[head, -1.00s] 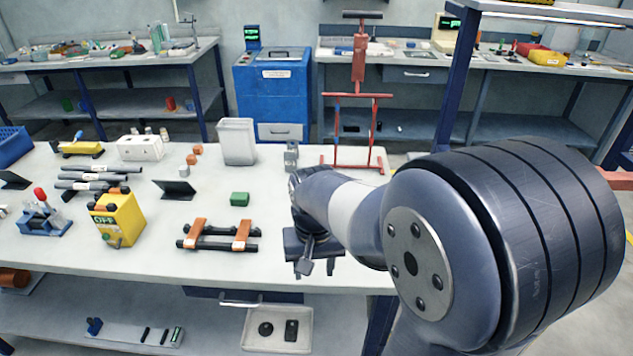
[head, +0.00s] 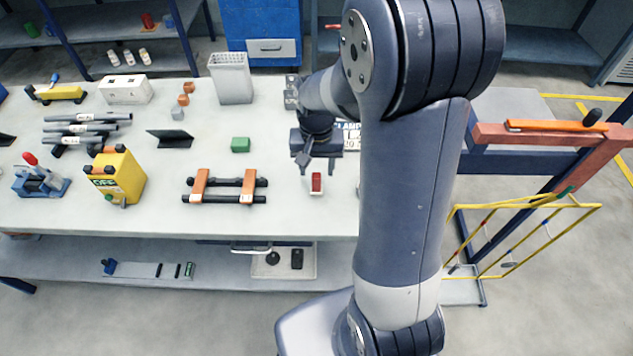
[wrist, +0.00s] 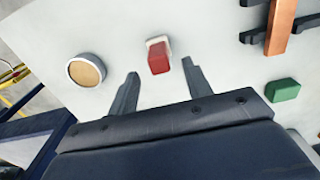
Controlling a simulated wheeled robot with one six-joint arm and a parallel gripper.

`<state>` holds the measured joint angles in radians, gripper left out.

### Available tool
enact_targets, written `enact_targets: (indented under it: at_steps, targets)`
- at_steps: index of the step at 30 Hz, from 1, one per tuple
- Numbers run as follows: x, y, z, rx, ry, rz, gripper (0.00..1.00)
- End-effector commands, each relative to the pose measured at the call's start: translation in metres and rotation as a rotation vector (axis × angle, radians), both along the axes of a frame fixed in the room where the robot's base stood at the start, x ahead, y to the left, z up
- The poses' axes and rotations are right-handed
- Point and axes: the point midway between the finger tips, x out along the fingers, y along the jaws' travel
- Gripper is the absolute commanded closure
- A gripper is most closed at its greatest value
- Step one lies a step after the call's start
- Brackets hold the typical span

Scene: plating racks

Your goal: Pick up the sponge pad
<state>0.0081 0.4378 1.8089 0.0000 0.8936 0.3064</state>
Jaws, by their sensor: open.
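A red block with a white part (head: 316,184) lies on the white table just in front of my gripper (head: 317,168). In the wrist view the same red block (wrist: 159,63) shows between and just beyond the two fingertips. A green block (head: 240,145) lies apart to the left; it shows at the right in the wrist view (wrist: 283,90). I cannot tell for certain which block is the sponge pad. My gripper is open and empty, with its fingers (wrist: 160,72) spread above the table. Whether they touch anything is not clear.
A round tan-topped container (wrist: 86,71) stands left of the red block in the wrist view. Black bars with orange straps (head: 225,188) lie left of my gripper. A yellow box (head: 118,177) is farther left. A yellow wire rack (head: 520,235) stands right of the table (head: 290,215).

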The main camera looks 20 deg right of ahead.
Motion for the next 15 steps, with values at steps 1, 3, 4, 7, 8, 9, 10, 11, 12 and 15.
enact_targets:
  at_steps: [1, 3, 4, 7, 8, 9, 10, 11, 12, 15]
  targets:
    - [-0.003, 0.001, -0.006, 0.0, 0.007, 0.001, 0.53]
    - [-0.006, 0.002, -0.016, 0.0, 0.009, 0.001, 0.53]
    - [-0.008, 0.003, -0.021, 0.001, 0.008, 0.0, 0.53]
    - [-0.006, 0.003, -0.034, 0.0, 0.005, 0.0, 0.53]
    - [-0.006, 0.003, -0.036, 0.0, 0.004, 0.0, 0.53]
    - [-0.006, 0.003, -0.039, 0.0, 0.004, 0.0, 0.53]
    - [-0.006, 0.003, -0.041, 0.0, 0.004, 0.0, 0.53]
    - [-0.006, 0.002, -0.042, 0.0, 0.003, 0.0, 0.53]
    - [-0.006, 0.002, -0.043, 0.0, 0.002, 0.0, 0.53]
    - [-0.006, 0.002, -0.044, 0.0, 0.001, 0.0, 0.53]
